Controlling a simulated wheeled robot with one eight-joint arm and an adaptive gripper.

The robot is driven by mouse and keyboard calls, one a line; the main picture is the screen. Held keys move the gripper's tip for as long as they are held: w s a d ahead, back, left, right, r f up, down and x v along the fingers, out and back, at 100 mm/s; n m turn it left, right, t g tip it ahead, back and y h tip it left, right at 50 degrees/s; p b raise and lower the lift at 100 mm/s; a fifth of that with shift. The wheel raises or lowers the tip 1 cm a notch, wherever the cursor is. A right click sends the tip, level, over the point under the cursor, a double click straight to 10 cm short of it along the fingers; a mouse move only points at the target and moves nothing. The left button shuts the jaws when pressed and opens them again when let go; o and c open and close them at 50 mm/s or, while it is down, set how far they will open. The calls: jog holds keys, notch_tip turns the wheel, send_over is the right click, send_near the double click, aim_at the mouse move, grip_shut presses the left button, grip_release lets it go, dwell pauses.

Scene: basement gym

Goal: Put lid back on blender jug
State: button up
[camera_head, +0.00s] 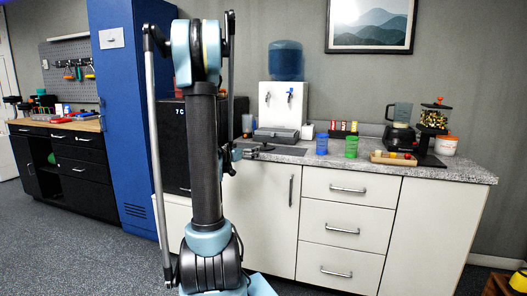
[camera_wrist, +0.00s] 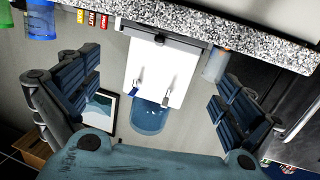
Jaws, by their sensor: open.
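The blender jug (camera_head: 402,112) is a clear grey jug with a handle on its left. It sits upright on a dark blender base (camera_head: 398,135) towards the right end of the counter, and its top looks uncovered. I cannot make out the lid for certain in either view. My gripper (camera_head: 240,152) is well to the left of the blender, near the left end of the counter. In the wrist view my gripper (camera_wrist: 158,100) has its two dark blue fingers wide apart with nothing between them. The blender is not in the wrist view.
The granite counter (camera_head: 466,174) carries a blue cup (camera_head: 321,145), a green cup (camera_head: 351,147), a wooden board (camera_head: 380,160) with small items, and a dispenser (camera_head: 434,118) beside the blender. A white water cooler (camera_head: 283,106) stands behind my gripper. A tall blue cabinet (camera_head: 128,120) stands left.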

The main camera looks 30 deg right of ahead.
jog(key=d, duration=0.1)
send_near(265, 143)
jog(key=x, duration=0.5)
jog(key=shift+w+f, duration=0.25)
jog(key=shift+w, duration=0.2)
jog(key=shift+x, duration=2.7)
jog(key=shift+s+d, duration=0.1)
jog(key=shift+s, duration=0.05)
jog(key=c, duration=1)
jog(key=shift+r, duration=0.1)
notch_tip(265, 143, up, 10)
jog(key=shift+f, duration=0.1)
